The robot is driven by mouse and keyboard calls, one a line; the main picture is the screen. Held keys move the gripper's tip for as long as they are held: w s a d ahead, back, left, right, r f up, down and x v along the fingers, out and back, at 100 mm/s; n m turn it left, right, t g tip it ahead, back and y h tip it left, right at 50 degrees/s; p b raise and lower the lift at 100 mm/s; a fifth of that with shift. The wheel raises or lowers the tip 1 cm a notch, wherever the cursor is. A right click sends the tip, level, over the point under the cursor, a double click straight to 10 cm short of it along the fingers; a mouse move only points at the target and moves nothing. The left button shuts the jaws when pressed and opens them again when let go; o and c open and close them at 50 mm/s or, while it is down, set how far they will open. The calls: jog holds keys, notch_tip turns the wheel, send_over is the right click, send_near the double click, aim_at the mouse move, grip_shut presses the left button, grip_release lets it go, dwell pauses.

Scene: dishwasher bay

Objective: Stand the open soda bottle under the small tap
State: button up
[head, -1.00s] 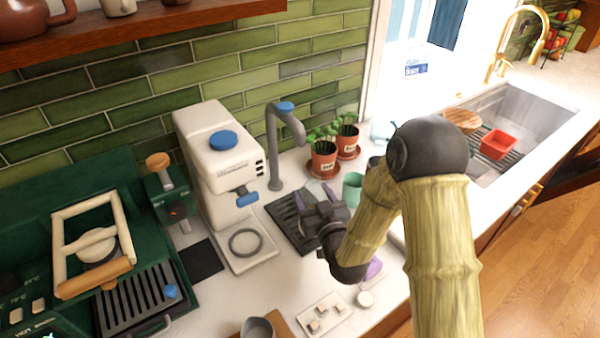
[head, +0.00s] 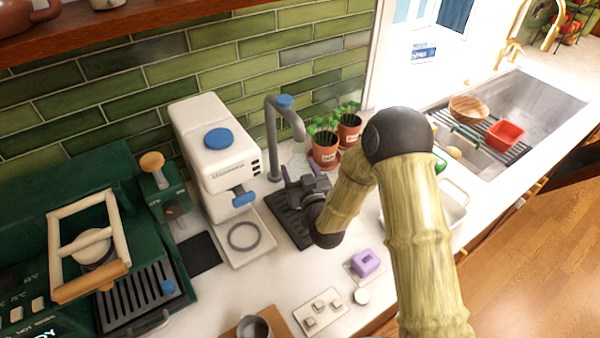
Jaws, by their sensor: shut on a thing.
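The small tap (head: 271,140) is a grey curved spout with a blue top, standing behind a black slotted drip tray (head: 291,222). My wrist and forearm hide part of the tray and the counter behind.
A white coffee machine (head: 213,150) stands close left of the tap. Two potted plants (head: 325,152) stand to its right. A purple block (head: 366,262), a tile with small cubes (head: 321,313) and a metal cup (head: 254,329) are in front. The sink (head: 540,105) is at right.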

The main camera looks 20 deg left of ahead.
jog(key=shift+f, duration=0.95)
jog(key=shift+s, duration=0.1)
jog(key=shift+s+d+r, duration=0.1)
jog(key=shift+s, duration=0.05)
jog(key=o, duration=1.5)
jog(key=shift+o, duration=0.2)
jog(key=b+v, duration=0.2)
jog(key=v, duration=1)
